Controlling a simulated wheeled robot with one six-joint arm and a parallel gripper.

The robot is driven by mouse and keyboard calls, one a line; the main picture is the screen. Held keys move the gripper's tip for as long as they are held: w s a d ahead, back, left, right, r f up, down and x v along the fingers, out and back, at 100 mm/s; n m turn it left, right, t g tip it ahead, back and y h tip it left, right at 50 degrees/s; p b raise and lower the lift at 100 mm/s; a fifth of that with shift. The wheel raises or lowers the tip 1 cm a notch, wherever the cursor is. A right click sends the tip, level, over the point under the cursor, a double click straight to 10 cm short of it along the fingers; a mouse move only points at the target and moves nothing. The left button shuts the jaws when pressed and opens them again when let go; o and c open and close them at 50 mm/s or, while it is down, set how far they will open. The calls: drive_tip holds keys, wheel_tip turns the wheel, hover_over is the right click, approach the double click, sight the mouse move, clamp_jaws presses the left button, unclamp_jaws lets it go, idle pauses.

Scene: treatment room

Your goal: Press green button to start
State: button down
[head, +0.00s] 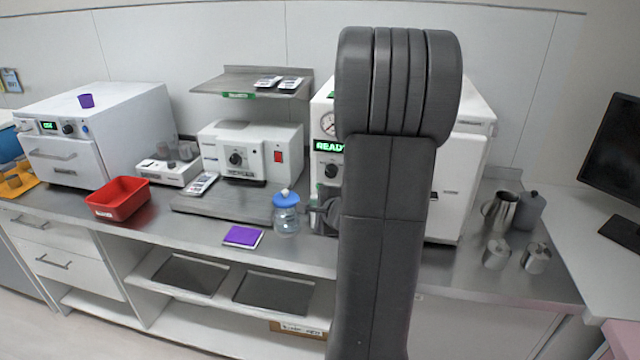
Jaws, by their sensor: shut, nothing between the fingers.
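The white machine with the green READY display (328,146) stands at the centre right of the counter. It has a round gauge (328,122) above the display and a black knob (331,169) below. My upright arm covers much of its front. I cannot make out a green button on the part that shows. My gripper is not clearly visible; the arm hides the area behind it. A grey metallic shape at the arm's left edge, by the machine's lower front, cannot be identified.
A smaller white device (250,150) with a red switch, a red bin (118,198) and a white oven (90,145) stand farther left. Metal containers (497,254) stand at right.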

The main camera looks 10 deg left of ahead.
drive_tip(key=shift+w+d+p, duration=0.1)
drive_tip(key=shift+w+p, duration=0.35)
drive_tip(key=shift+w, duration=1.95)
drive_tip(key=shift+w, duration=0.1)
drive_tip(key=shift+w, duration=0.3)
drive_tip(key=shift+w, duration=0.45)
idle(0.6)
drive_tip(key=shift+s+b, duration=0.15)
drive_tip(key=shift+b, duration=0.3)
drive_tip(key=shift+s+f+b, duration=0.1)
drive_tip(key=shift+s+b, duration=0.25)
drive_tip(key=shift+s, duration=0.35)
